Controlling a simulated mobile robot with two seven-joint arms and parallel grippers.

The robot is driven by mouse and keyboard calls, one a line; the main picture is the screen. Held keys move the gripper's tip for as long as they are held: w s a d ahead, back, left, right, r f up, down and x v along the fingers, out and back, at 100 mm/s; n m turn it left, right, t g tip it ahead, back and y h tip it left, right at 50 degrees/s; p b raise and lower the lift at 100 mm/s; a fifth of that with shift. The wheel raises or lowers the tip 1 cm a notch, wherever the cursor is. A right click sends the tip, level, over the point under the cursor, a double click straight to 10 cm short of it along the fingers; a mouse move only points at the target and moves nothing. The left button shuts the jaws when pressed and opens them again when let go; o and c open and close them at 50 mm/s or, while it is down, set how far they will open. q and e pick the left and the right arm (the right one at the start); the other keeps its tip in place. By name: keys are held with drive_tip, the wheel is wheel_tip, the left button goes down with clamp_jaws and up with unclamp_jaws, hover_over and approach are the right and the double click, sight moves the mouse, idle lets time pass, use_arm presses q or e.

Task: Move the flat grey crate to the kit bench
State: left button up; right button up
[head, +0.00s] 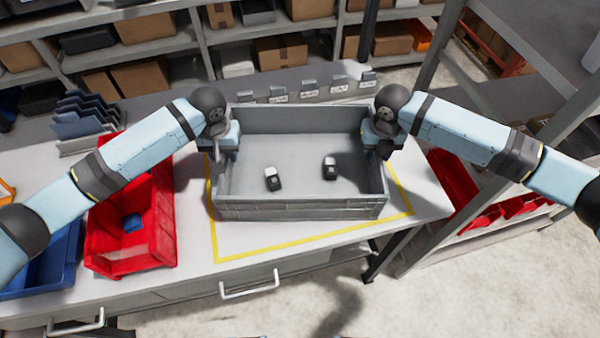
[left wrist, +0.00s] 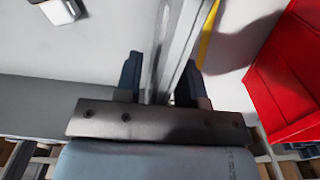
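The flat grey crate (head: 300,208) is over the bench top (head: 190,225), inside or above a yellow outline and turned slightly against it. I cannot tell whether its base touches the bench. Two small dark-and-white items (head: 272,179) (head: 329,168) lie apart inside it. My left gripper (head: 222,150) is at the crate's left wall. In the left wrist view its fingers (left wrist: 162,85) stand either side of that wall, which fills the gap. My right gripper (head: 377,148) is at the crate's right wall. Its finger gap is hidden.
A red bin (head: 165,220) with a blue item and a blue bin (head: 65,262) stand left of the crate. Several small tagged holders (head: 309,88) line the bench's back edge. Shelving stands behind. Red bins (head: 455,185) sit on a rack at the right. Floor in front is clear.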

use_arm(q)
wheel_tip(320, 180, up, 12)
drive_tip(key=shift+f, duration=0.1)
use_arm(e)
drive_tip(key=shift+a, duration=0.1)
wheel_tip(320, 180, up, 12)
idle(0.7)
idle(0.4)
